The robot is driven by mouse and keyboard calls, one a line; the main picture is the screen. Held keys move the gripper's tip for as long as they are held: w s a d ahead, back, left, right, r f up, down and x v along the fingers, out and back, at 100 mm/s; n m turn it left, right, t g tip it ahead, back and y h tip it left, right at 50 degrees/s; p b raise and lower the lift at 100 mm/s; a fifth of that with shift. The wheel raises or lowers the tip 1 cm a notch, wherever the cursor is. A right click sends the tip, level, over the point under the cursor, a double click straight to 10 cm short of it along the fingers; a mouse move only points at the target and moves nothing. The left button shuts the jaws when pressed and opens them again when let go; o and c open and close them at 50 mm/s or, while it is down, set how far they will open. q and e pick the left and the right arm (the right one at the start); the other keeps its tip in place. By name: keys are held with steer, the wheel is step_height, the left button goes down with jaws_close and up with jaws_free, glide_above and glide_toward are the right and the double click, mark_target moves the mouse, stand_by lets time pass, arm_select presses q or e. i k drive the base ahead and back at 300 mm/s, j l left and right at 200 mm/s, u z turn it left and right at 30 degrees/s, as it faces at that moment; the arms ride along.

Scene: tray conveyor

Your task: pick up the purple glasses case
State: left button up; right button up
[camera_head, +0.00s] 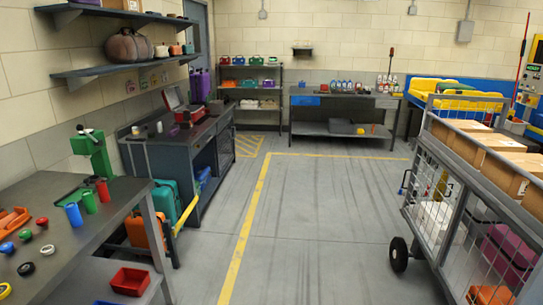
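I cannot make out a purple glasses case for sure. A purple object (201,85), tall and more like a can or jug, stands by the back left corner behind the workbench. A large magenta-purple rounded object (508,252) sits behind the wire mesh of the cart at the right, partly hidden. Neither of my grippers shows in this view.
A dark workbench (60,262) with small coloured parts stands at the near left. A second bench (190,140) with a red toolbox is beyond it. The wire cart (428,205) with cardboard boxes (490,141) stands right. The middle floor (320,220) is clear.

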mark_target(172, 132)
steer(key=i+z, duration=0.15)
steer(key=i, duration=1.7)
steer(key=i+u, duration=0.15)
steer(key=i, duration=0.8)
steer(key=i+l+u, duration=0.1)
steer(key=i, duration=0.8)
steer(key=i+u, duration=0.4)
steer(key=i+l+u, duration=0.2)
steer(key=i+u, duration=0.2)
steer(key=i, duration=0.2)
steer(key=i+l+u, duration=0.4)
steer(key=i+j, duration=0.1)
